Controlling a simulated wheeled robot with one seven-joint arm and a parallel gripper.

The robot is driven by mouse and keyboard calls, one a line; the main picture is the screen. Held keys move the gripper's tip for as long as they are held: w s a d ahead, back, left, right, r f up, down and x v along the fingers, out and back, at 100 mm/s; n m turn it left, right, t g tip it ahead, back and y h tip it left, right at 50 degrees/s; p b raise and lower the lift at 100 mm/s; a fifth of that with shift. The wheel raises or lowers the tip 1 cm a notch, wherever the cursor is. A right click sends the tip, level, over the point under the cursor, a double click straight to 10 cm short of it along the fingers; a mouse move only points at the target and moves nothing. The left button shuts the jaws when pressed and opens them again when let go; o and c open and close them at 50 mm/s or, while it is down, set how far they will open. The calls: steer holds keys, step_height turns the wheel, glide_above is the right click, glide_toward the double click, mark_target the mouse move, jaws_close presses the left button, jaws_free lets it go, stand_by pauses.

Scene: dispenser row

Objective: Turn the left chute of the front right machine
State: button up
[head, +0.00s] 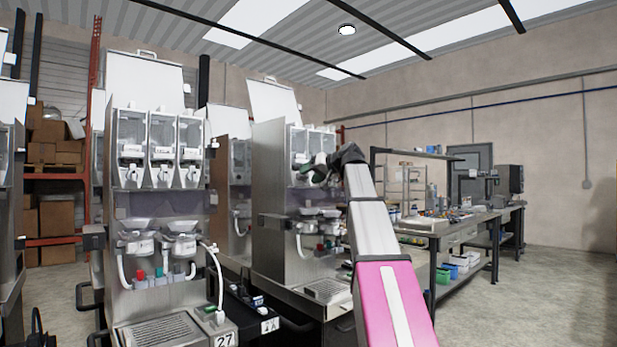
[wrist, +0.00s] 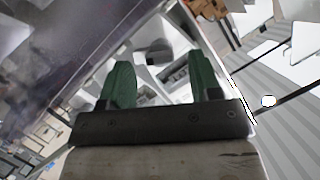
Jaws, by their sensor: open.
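The front right machine (head: 268,190) is a tall steel dispenser right of the machine numbered 27. Its clear hoppers (head: 298,140) stand side by side at the top, with small pale chutes low on their fronts. My gripper (head: 310,169) is in front of these hoppers, at about chute height, and hides part of them. In the wrist view its two green fingers (wrist: 158,62) are spread apart with nothing held. A grey-white chute part (wrist: 155,53) shows between and beyond the fingertips, apparently apart from them. I cannot tell which chute it is.
Machine 27 (head: 160,230) stands at the left, with three hoppers and cups below. A steel workbench (head: 455,232) with bins stands at the right. Shelving with boxes (head: 55,150) is at the back left. The floor at the right (head: 540,300) is clear.

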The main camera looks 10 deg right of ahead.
steer(key=shift+w+a+f, duration=0.2)
steer(key=shift+w+a, duration=0.2)
steer(key=c, duration=0.9)
steer(key=n+h, duration=0.2)
steer(key=shift+s+a+n+t, duration=0.1)
steer(key=shift+n+t, duration=0.2)
steer(key=n, duration=0.1)
steer(key=n+t+h, duration=0.1)
steer(key=shift+s+a+n, duration=0.1)
steer(key=shift+a+n, duration=0.05)
steer(key=shift+n, duration=0.15)
steer(key=n+t+h, duration=0.2)
steer(key=n, duration=0.2)
steer(key=shift+a+h, duration=0.1)
steer(key=shift+h, duration=0.3)
steer(key=shift+n, duration=0.3)
